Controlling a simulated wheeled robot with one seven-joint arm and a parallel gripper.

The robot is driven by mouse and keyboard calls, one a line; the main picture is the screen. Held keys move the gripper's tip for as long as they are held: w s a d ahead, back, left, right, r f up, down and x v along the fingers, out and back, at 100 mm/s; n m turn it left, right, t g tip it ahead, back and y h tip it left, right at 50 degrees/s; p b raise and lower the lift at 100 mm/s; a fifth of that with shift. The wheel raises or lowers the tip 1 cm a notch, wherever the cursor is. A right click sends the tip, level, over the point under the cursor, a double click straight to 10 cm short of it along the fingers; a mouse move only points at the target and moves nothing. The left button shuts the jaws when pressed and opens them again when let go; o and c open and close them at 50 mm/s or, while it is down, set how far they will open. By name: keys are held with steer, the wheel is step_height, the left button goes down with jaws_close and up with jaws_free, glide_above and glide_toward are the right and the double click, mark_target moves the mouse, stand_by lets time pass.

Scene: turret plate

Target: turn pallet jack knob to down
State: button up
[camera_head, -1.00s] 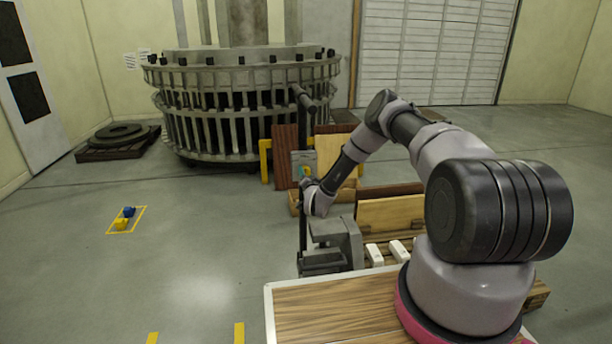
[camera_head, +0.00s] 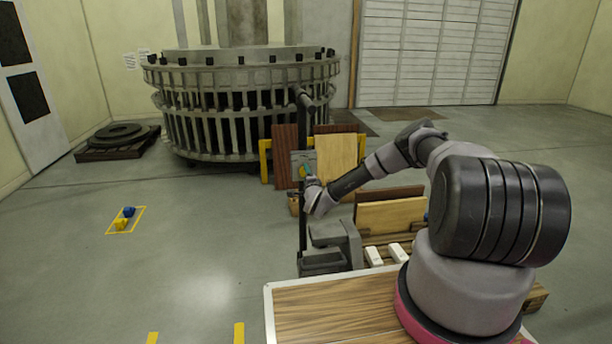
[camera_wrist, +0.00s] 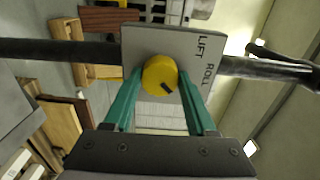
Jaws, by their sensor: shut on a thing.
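The pallet jack (camera_head: 335,238) stands in front of me, with its dark handle post (camera_head: 303,228) upright. A grey control plate (camera_head: 300,156) is on the handle; it also shows in the wrist view (camera_wrist: 138,42). The plate carries a round yellow knob (camera_wrist: 157,68) with a dark pointer mark toward the picture's lower right. The labels "LIFT" and "ROLL" read sideways at the plate's right side. Any further label is hidden, perhaps behind the right finger. My gripper (camera_wrist: 160,78) is shut on the knob, one teal finger on each side. In the head view my gripper (camera_head: 309,176) is at the plate.
Wooden boards (camera_head: 337,157) and a yellow rail (camera_head: 264,160) stand behind the handle. A crate with panels (camera_head: 390,215) is right of the jack. A large round cage structure (camera_head: 240,110) is at the back. The floor on the left is mostly clear.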

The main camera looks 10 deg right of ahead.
steer(key=shift+m, duration=0.6)
steer(key=o, duration=1.4)
steer(key=s, duration=1.1)
steer(key=shift+w, duration=0.1)
